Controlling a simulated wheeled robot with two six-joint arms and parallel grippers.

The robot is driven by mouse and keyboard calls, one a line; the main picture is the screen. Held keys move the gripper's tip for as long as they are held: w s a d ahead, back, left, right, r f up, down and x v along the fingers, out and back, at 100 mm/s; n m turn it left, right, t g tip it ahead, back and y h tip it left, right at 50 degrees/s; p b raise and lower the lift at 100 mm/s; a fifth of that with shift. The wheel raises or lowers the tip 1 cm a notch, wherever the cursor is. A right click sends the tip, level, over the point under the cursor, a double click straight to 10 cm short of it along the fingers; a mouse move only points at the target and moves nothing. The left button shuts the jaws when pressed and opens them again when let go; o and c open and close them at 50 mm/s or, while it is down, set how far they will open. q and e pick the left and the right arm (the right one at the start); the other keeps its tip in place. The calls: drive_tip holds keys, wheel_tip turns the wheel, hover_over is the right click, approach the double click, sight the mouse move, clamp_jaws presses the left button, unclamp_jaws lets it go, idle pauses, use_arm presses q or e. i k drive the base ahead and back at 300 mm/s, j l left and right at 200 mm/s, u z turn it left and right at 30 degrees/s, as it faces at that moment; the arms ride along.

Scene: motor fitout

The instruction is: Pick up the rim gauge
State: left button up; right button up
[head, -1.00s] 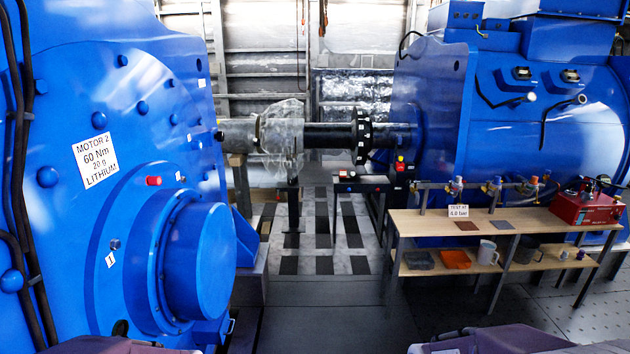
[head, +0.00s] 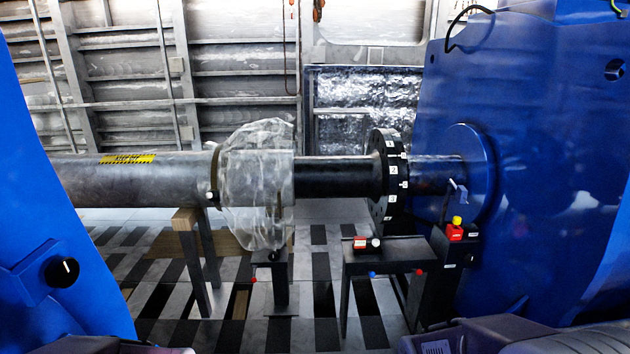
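A small red-and-white item with a dark round part (head: 367,243) lies on a small black stand (head: 400,251) in the middle right of the head view. It may be the rim gauge, but it is too small to be sure. Behind it a dark shaft (head: 335,170) ends in a black flange (head: 381,174) with numbered white labels on its rim. Neither gripper is in view; only parts of my arms show along the bottom edge.
Blue motor housings flank both sides. A plastic-wrapped part (head: 257,185) sits on the shaft above another stand. Tiled floor lies in front.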

sight(360, 247)
drive_tip(key=i, duration=2.55)
drive_tip(key=z, duration=0.2)
